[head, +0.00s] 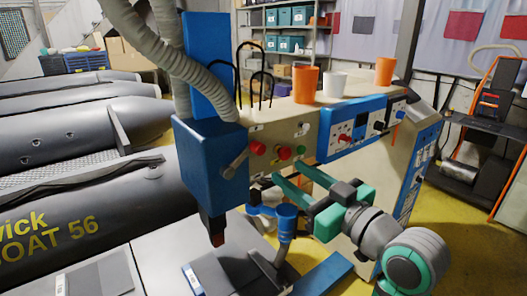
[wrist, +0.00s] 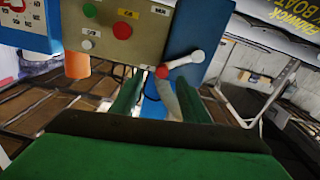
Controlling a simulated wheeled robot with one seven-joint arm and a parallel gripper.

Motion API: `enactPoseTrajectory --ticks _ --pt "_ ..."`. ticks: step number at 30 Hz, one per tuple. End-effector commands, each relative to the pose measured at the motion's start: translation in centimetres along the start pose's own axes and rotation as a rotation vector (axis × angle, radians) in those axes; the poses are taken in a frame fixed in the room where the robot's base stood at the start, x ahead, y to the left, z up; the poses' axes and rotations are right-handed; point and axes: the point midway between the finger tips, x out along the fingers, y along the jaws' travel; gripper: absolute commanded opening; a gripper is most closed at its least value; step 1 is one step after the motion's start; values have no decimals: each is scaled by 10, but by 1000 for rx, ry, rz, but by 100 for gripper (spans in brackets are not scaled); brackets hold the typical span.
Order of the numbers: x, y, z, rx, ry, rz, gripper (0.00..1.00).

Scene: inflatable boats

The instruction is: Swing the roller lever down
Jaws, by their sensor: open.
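The roller lever (head: 237,163) is a short pale grey handle on the front of the machine, beside the blue housing. It slants down and left from a red hub (head: 257,148). In the wrist view, which is upside down, the lever (wrist: 182,62) shows with its red hub and pale knob just beyond my fingers. My gripper (head: 290,173) is open, its two green fingers reaching toward the machine to the right of the lever. Its fingers (wrist: 158,92) also show in the wrist view, with nothing held between them. I see no clear contact with the lever.
Green and red buttons (head: 284,153) sit right of the lever. An orange cup (head: 305,84) and others stand on top of the machine. A blue cup-shaped part (head: 286,220) is below my fingers. Grey boats (head: 80,190) fill the left.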

Motion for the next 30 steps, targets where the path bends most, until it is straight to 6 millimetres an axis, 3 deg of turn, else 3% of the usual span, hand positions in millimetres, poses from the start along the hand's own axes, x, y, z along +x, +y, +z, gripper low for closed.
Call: enactPoseTrajectory --ticks 3,8,24,30 --pt "-5 -3 -16 -44 -14 -21 42" --pt "-2 -5 -21 -60 -23 -32 42" --pt "81 -7 -19 -59 -22 -31 42" --pt "98 -8 -18 -60 -22 -31 42"
